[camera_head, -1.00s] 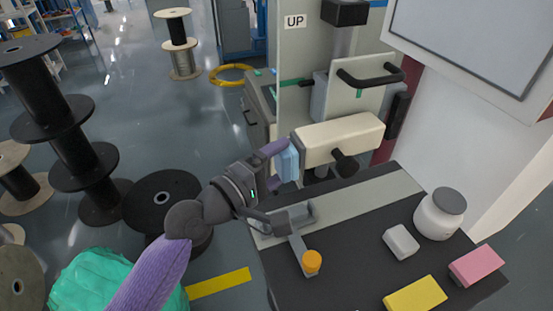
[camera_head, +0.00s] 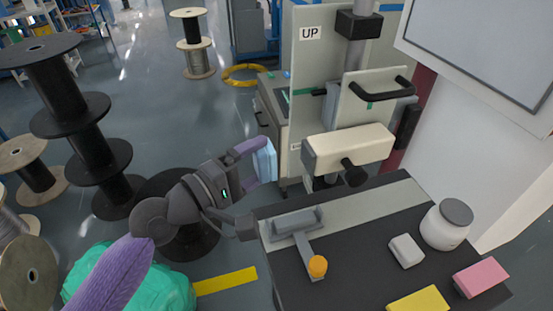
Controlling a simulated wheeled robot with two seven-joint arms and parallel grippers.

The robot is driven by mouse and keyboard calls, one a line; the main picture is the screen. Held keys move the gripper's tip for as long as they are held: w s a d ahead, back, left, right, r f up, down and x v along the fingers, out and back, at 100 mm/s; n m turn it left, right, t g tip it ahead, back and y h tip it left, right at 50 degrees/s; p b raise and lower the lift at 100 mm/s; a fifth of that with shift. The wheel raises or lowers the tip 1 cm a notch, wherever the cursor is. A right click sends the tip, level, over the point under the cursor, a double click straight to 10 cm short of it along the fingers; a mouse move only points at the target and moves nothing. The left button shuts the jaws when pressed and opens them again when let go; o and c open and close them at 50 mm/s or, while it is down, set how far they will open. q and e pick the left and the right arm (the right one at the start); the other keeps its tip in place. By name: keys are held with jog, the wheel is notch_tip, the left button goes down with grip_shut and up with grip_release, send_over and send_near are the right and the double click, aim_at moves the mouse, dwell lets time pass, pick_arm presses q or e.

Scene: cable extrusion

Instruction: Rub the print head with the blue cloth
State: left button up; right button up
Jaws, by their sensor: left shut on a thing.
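The blue cloth (camera_head: 265,160) is a light blue folded block in the camera_head view, left of the machine. My left gripper (camera_head: 258,164) is shut on it and holds it in the air, with a gap between it and the print head. The print head (camera_head: 348,148) is a cream block with a dark nozzle part under its right end, mounted in front of a grey upright plate. My right gripper is not in view.
A dark bench (camera_head: 350,240) below holds a grey bracket with an orange knob (camera_head: 317,266), a white block (camera_head: 406,251), a lidded white jar (camera_head: 446,224), a pink block (camera_head: 480,277) and a yellow block (camera_head: 418,300). Cable spools (camera_head: 75,120) stand at left.

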pick_arm(q)
jog(key=shift+s+a, duration=0.1)
jog(key=shift+a, duration=0.15)
jog(key=shift+s+a+f, duration=0.1)
jog(key=shift+a, duration=0.25)
jog(key=shift+s+a+b, duration=0.2)
jog(key=shift+a+b, duration=0.15)
jog(key=shift+a, duration=0.2)
jog(key=shift+s+a+b, duration=0.2)
jog(key=shift+a+b, duration=0.15)
jog(key=shift+a, duration=0.2)
